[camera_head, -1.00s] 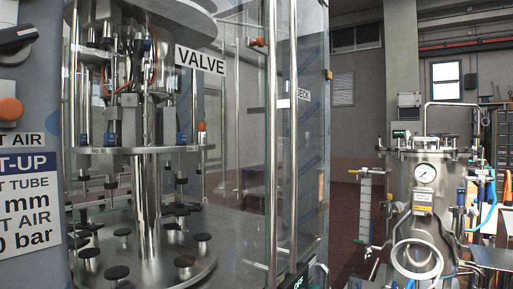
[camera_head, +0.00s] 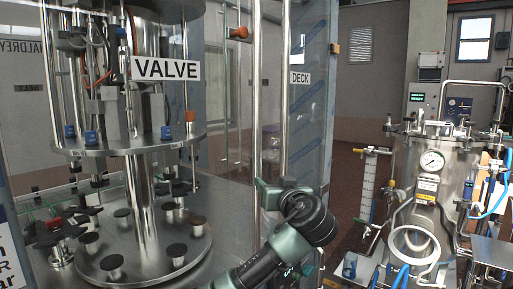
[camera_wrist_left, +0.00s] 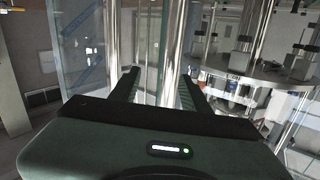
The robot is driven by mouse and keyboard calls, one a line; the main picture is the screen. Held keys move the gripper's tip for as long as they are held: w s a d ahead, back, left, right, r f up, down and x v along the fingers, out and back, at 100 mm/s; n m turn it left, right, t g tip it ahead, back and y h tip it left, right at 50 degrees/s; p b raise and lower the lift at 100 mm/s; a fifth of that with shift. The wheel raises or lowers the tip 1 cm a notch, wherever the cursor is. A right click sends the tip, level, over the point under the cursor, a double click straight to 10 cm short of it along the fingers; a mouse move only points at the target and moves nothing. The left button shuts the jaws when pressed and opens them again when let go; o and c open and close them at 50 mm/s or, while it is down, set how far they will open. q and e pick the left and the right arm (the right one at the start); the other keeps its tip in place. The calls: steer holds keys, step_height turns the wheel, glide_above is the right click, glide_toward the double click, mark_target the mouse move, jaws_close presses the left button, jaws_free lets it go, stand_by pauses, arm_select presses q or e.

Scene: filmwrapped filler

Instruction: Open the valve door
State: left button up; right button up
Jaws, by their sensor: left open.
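The valve door is a clear glass panel with a white VALVE sign (camera_head: 166,69). A vertical steel bar (camera_head: 257,100) runs along its right edge, and a second bar (camera_head: 285,90) stands beside it, near the DECK sign (camera_head: 300,78). My dark green left gripper (camera_head: 268,193) reaches in from below, its tips at the lower part of these bars. In the left wrist view my left gripper (camera_wrist_left: 158,82) is open, and upright shiny bars (camera_wrist_left: 172,45) show between and beyond its fingers. I cannot tell whether the fingers touch a bar. My right gripper is not in view.
Behind the glass stands a round steel carousel (camera_head: 190,250) with several black-topped posts. To the right is a steel tank (camera_head: 440,185) with a gauge, hoses and blue tubing. Reddish floor (camera_head: 345,215) shows between the machine and the tank.

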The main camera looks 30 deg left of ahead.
mark_target(258, 159)
arm_select(q)
steer(key=shift+n+y, duration=0.5)
steer(key=shift+n, duration=0.3)
steer(key=r, duration=0.3)
steer(key=s+a+r+p, duration=0.1)
steer(key=r, duration=0.1)
steer(key=shift+s+r, duration=0.1)
steer(key=shift+r, duration=0.05)
steer(key=p+x, duration=0.3)
steer(key=x, duration=0.3)
steer(key=shift+a+p, duration=0.15)
steer(key=shift+p, duration=0.2)
steer(key=shift+w+a+f, duration=0.25)
steer(key=shift+a, duration=0.05)
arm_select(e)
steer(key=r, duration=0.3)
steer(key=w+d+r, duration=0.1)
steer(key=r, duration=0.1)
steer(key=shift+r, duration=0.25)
arm_select(q)
jaws_close()
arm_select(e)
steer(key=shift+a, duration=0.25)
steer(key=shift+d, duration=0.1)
